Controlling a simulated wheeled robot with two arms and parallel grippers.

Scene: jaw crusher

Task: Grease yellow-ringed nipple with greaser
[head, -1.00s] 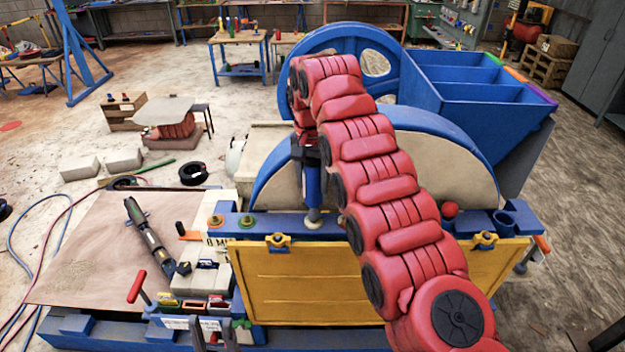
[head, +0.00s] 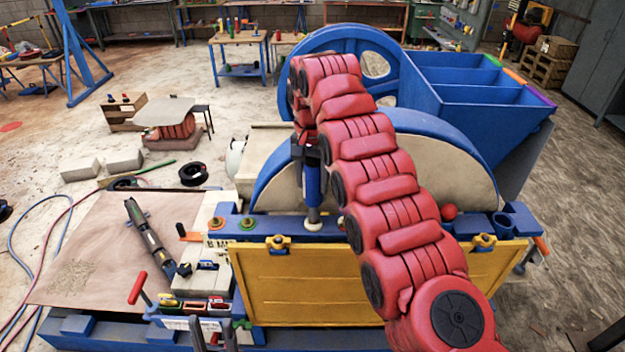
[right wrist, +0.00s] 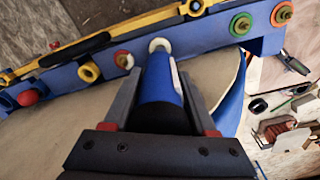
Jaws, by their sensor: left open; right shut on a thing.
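My right gripper (right wrist: 158,118) is shut on the greaser (right wrist: 160,82), a blue cylinder with a black end and a pale tip. In the head view the greaser (head: 312,184) hangs upright, its tip at the blue beam; contact cannot be told. The yellow-ringed nipple (right wrist: 88,72) sits on the beam in the right wrist view, left of the tip and beyond a red-ringed nipple (right wrist: 123,60). My right arm seems to hide the yellow-ringed nipple in the head view. My left gripper (head: 213,336) is open and empty at the bottom edge, near the small-parts tray.
The blue beam (head: 285,230) also carries green-ringed (head: 247,223) and orange-ringed (head: 216,223) nipples. A red ball knob (head: 449,212) and blue cup (head: 502,224) stand at its right. A yellow panel (head: 300,295) is in front; the crusher's wheel guard rises behind.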

